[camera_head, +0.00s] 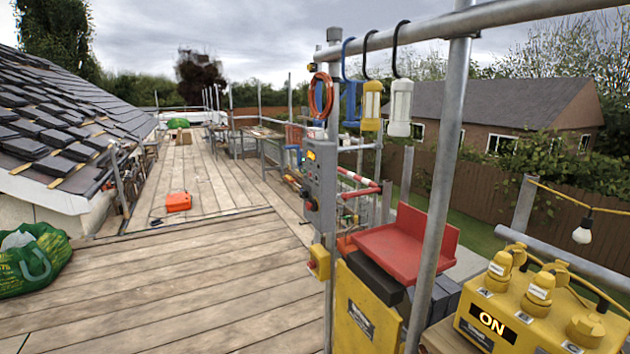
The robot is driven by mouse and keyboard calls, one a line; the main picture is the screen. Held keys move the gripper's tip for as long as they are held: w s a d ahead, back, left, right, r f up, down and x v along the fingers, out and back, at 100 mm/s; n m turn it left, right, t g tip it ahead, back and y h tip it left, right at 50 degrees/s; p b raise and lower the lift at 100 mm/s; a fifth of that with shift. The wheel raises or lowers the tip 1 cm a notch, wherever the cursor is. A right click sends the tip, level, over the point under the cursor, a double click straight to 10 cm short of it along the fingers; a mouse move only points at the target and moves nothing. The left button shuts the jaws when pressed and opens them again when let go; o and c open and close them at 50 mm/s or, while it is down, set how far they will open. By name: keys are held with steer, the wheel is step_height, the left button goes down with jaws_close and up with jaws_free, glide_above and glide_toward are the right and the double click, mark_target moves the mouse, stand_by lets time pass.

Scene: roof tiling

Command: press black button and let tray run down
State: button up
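A grey control box (322,180) is fixed to a scaffold pole right of the middle, with a small lit orange display near its top. A small dark round control (311,205) shows low on its left face; I cannot tell for sure that it is the black button. A red tray (400,252) with a raised back sits behind the pole, above a black and yellow unit (366,312). The slanted pole partly hides the tray. My gripper is not in view.
A small yellow box (319,262) with a red part sits below the control box. A yellow power unit (530,315) marked "ON" stands front right. Lamps hang from the upper rail. A green bag (35,262) and orange box (178,202) lie left; the plank deck between is mostly clear.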

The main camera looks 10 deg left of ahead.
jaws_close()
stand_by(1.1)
